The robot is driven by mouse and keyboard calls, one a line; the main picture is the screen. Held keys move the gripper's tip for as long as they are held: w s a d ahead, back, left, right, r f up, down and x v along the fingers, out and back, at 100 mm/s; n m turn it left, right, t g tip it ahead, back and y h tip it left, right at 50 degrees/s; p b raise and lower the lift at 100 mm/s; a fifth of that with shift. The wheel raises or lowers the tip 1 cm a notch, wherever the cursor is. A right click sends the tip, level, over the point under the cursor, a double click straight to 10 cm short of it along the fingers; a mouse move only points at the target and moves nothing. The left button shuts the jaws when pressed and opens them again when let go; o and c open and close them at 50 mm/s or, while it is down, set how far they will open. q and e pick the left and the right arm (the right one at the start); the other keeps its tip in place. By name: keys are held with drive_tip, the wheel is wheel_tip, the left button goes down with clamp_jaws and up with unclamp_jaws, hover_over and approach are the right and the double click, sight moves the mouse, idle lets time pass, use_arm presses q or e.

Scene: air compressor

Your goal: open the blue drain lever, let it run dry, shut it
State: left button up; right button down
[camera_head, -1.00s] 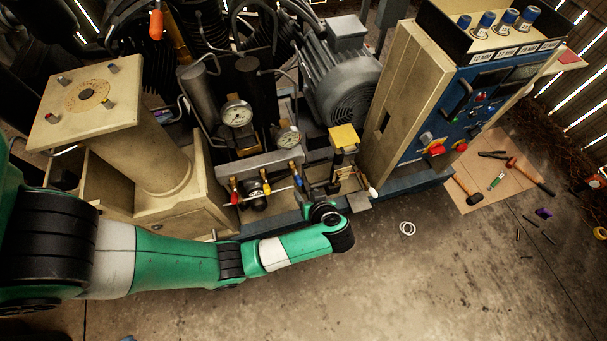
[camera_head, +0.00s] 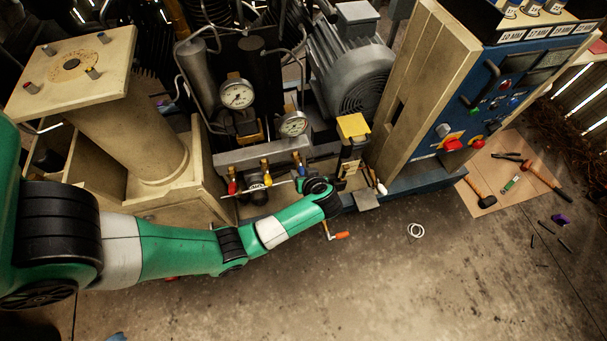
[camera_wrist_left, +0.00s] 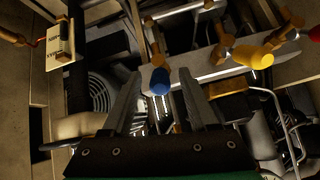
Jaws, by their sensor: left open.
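The blue drain lever (camera_head: 297,158) is at the right end of a row of small valves on the front of the compressor, beside a yellow one (camera_head: 265,164) and a red one (camera_head: 232,187). My left gripper (camera_head: 302,183) is just in front of and below the blue lever. In the left wrist view, the blue lever tip (camera_wrist_left: 160,82) shows between the two spread fingers, near their tips, on a brass stem. The fingers look apart from it. The yellow lever (camera_wrist_left: 253,56) is to the right there. No draining water can be made out. My right gripper is not seen.
Two gauges (camera_head: 237,94) sit above the valves. A yellow-topped block (camera_head: 353,126) stands right of my gripper. An orange-handled crank (camera_head: 336,234) sticks out below my forearm. The blue control panel (camera_head: 483,105) is at right. The floor in front is mostly clear, with a white ring (camera_head: 415,230).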

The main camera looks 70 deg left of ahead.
use_arm(q)
clamp_jaws()
idle(1.3)
